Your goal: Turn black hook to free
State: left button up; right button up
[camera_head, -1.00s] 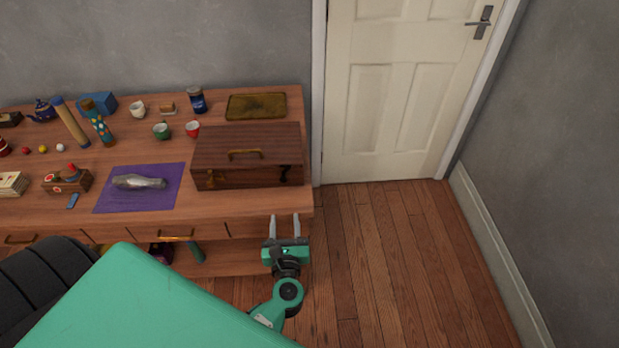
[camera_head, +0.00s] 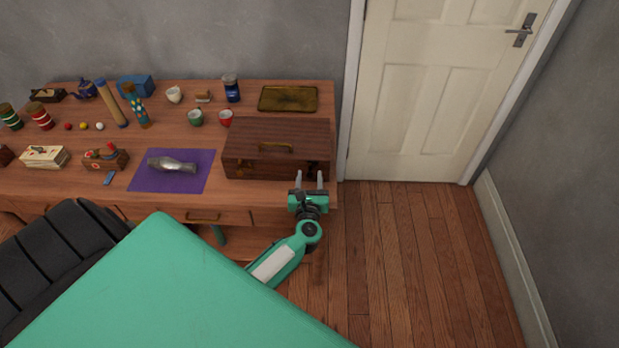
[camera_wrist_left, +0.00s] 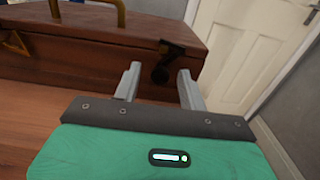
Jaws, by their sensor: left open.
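The black hook (camera_wrist_left: 163,72) is on the front of a dark wooden case (camera_head: 277,137), near its right end. It hangs downward from a dark mount at the lid's edge in the left wrist view; its exact catch is too dark to tell. In the head view it is small and dark, just above my fingers. My left gripper (camera_head: 308,181) is open and empty in front of the case's right front. In the left wrist view my gripper (camera_wrist_left: 158,85) has its fingers pointing at the case, with the hook between and beyond them. My right gripper is not in view.
The case stands on a wooden table (camera_head: 115,195) with a brass handle (camera_wrist_left: 90,8) on its lid. A purple mat (camera_head: 205,165) with a metal object lies left of it. Cups and a brass tray (camera_head: 288,99) stand behind. Floor is clear to the right.

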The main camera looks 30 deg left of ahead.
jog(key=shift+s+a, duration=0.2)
pick_arm(q)
jog(key=shift+c, duration=0.9)
grip_shut()
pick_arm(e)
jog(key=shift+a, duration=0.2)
